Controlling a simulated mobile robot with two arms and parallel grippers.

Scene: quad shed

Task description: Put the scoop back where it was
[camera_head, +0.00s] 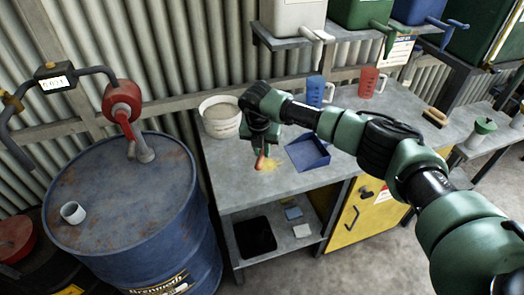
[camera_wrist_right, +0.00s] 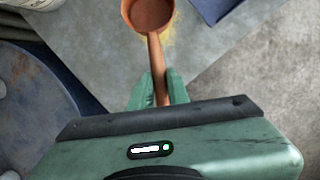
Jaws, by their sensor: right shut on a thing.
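My right gripper (camera_head: 260,148) is over the left part of the grey workbench (camera_head: 235,185). It is shut on the handle of an orange-brown scoop (camera_head: 261,162). In the right wrist view, the scoop (camera_wrist_right: 151,14) points away from the gripper (camera_wrist_right: 159,88), its round bowl at the top edge and cut off there. The inside of the bowl looks plain brown. Yellow powder (camera_head: 271,165) lies on the bench beside the bowl. I cannot tell whether the scoop touches the bench. My left gripper is not in view.
A white bucket (camera_head: 221,117) stands left of the gripper, and a blue tray (camera_head: 308,152) lies to its right. Blue (camera_head: 315,92) and red (camera_head: 371,82) jugs stand at the back. A blue drum (camera_head: 125,195) is left of the bench. My right arm crosses above the bench.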

